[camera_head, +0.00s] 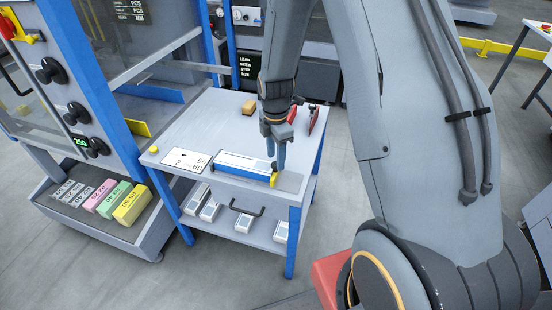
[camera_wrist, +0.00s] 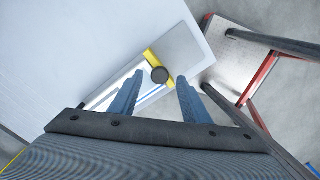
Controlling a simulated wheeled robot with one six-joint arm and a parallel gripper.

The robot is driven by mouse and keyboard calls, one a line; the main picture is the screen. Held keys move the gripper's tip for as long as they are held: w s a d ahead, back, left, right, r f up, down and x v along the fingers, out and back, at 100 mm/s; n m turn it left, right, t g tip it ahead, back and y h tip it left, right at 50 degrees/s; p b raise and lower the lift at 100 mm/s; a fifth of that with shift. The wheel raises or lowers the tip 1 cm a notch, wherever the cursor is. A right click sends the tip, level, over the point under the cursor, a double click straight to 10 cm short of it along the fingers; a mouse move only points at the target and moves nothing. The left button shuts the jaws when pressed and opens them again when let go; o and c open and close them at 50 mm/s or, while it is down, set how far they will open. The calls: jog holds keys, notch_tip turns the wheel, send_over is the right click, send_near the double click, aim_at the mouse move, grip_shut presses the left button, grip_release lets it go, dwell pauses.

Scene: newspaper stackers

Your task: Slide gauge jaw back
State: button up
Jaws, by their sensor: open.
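The gauge (camera_head: 240,165) is a long blue-and-white bar lying near the front edge of the grey worktable (camera_head: 215,120). Its yellow jaw (camera_head: 273,180) is at the bar's right end, with a plain grey strip beyond it. In the wrist view the jaw (camera_wrist: 152,56) is a yellow band across the grey bar, with a dark round knob (camera_wrist: 160,75) on it. My gripper (camera_head: 278,166) points down over the jaw end. Its fingers are open, and in the wrist view the knob appears between the fingertips (camera_wrist: 160,78). I cannot tell whether either finger touches it.
A number card (camera_head: 187,160) lies left of the gauge. A machine with black knobs (camera_head: 78,113) stands left, above coloured blocks (camera_head: 131,205). Small white boxes are on the lower shelf.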

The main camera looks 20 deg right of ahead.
jog(key=shift+f, duration=1)
